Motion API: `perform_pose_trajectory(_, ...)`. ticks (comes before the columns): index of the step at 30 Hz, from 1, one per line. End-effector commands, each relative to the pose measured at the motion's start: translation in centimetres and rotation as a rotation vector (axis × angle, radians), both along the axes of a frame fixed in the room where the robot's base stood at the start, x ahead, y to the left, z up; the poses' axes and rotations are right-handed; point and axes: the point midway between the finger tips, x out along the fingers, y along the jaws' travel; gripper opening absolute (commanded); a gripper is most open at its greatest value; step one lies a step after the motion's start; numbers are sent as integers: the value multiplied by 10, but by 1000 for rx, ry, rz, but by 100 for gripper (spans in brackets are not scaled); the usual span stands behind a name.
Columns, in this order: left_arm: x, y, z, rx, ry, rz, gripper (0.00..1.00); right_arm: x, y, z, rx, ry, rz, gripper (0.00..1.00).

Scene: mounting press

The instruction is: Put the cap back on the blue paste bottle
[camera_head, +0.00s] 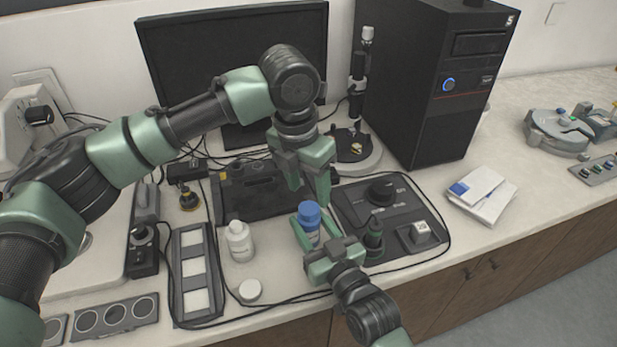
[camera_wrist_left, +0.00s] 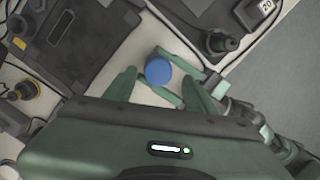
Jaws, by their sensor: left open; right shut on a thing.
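A blue cap (camera_head: 309,213) sits on top of the paste bottle (camera_head: 311,238), which stands upright near the middle of the bench. Whether the cap is fully seated cannot be told. My right gripper (camera_head: 315,237) is shut around the bottle's body below the cap. My left gripper (camera_head: 312,193) is open and empty, pointing down just above the cap. In the left wrist view the round blue cap (camera_wrist_left: 159,71) shows from above, between the fingertips of my left gripper (camera_wrist_left: 160,79). The bottle's body is hidden there.
A white bottle (camera_head: 239,242) stands left of the paste bottle, with a white disc (camera_head: 250,290) in front. A dark control box (camera_head: 381,212) is close on the right. A tray with white squares (camera_head: 193,268) lies at left. Black cables cross the bench front.

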Motion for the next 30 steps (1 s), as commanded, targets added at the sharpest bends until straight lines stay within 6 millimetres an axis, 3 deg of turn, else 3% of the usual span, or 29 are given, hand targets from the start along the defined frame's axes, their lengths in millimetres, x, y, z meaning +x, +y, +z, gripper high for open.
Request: perform_pose_trajectory(30,2,-1,13,-135,214,2150,55,0,0,0,0,-1,0,0)
